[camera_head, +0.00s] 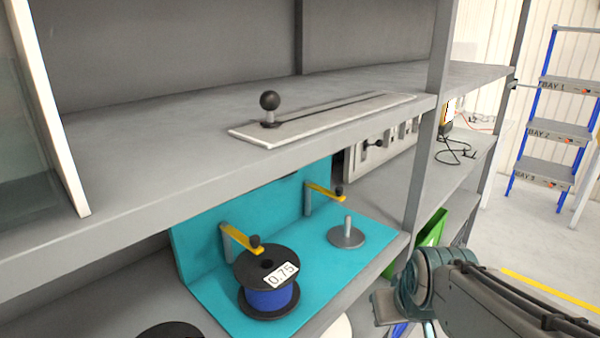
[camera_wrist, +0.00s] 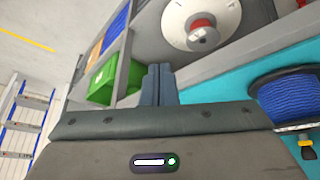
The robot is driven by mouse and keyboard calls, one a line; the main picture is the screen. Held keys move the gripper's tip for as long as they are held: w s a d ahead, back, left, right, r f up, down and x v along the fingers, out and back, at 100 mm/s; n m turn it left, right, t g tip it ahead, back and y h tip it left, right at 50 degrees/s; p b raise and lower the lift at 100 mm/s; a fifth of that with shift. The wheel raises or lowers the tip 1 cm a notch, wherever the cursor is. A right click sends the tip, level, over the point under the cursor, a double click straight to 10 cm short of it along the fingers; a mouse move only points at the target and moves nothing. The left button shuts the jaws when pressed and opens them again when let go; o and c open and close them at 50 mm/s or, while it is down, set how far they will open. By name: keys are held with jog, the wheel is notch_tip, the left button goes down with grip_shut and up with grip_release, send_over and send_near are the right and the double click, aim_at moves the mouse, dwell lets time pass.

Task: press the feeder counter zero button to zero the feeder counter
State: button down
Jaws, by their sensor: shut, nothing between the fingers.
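My gripper (camera_wrist: 160,72) is shut and empty in the wrist view, its two fingers together. Beyond the fingers, to the upper right, is a white round dial (camera_wrist: 177,35) with a red and grey knob (camera_wrist: 203,33) at its middle. I cannot tell whether it is the feeder counter or whether the knob is the zero button. The fingers look apart from it. In the head view my arm is at the lower right, and the fingertips cannot be made out. No part clearly marked as a counter button shows there.
A teal stand (camera_head: 205,275) on the lower shelf holds a blue cable reel (camera_head: 268,298) labelled 0.75 and an empty spindle (camera_head: 347,236), with yellow arms. A slotted plate with a black-knobbed lever (camera_head: 269,101) lies on the upper shelf. A green bin (camera_head: 430,230) and shelf post are near my arm.

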jog(key=w+a+r+n+t+b, duration=0.3)
jog(key=w+a+r+t, duration=0.3)
jog(key=w, duration=0.5)
jog(key=w+a+r+n+t+y+b, duration=0.1)
jog(key=w+a+r+n+t+b, duration=0.2)
jog(key=w, duration=0.8)
notch_tip(320, 180, up, 3)
jog(key=a+n+t, duration=0.2)
jog(key=a+t, duration=0.1)
jog(key=t, duration=0.1)
jog(key=shift+w+n+y, duration=0.3)
jog(key=shift+n, duration=0.1)
jog(key=w+a+p, duration=0.3)
jog(key=w+a, duration=0.2)
jog(key=a, duration=0.2)
jog(key=shift+w, duration=0.25)
jog(key=shift+w+a, duration=0.25)
